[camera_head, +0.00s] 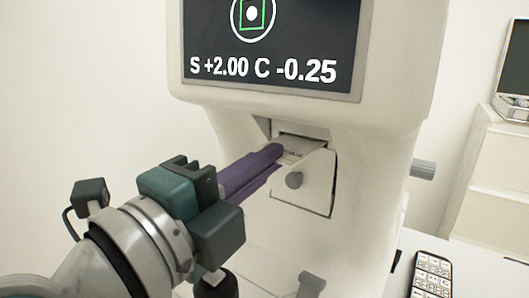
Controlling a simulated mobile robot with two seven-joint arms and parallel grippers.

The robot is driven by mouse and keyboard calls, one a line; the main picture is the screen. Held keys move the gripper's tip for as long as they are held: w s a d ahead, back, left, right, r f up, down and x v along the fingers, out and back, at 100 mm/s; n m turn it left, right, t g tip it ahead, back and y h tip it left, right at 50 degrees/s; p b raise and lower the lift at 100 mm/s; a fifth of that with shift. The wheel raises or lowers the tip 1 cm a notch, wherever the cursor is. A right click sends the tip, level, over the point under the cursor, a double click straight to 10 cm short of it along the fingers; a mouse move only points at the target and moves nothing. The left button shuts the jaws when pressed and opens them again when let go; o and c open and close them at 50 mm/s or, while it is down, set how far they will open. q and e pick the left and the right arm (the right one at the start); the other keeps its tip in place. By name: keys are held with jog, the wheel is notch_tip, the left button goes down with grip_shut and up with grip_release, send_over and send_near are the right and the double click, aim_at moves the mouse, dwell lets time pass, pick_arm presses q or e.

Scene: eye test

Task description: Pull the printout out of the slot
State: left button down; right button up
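The eye test machine (380,60) is a large white device with a screen at the top. My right gripper is not in view.
The screen (320,30) reads S +2.00 C -0.25. A grey side knob (423,169) sticks out at the machine's right. A dark remote or keypad (431,275) lies on the white table at the lower right. White drawers (490,180) stand behind. The left side is bare wall.

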pick_arm(q)
jog(key=shift+p+v, duration=0.8)
jog(key=shift+v, duration=2.15)
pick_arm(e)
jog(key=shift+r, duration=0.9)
pick_arm(q)
jog(key=shift+r, duration=0.3)
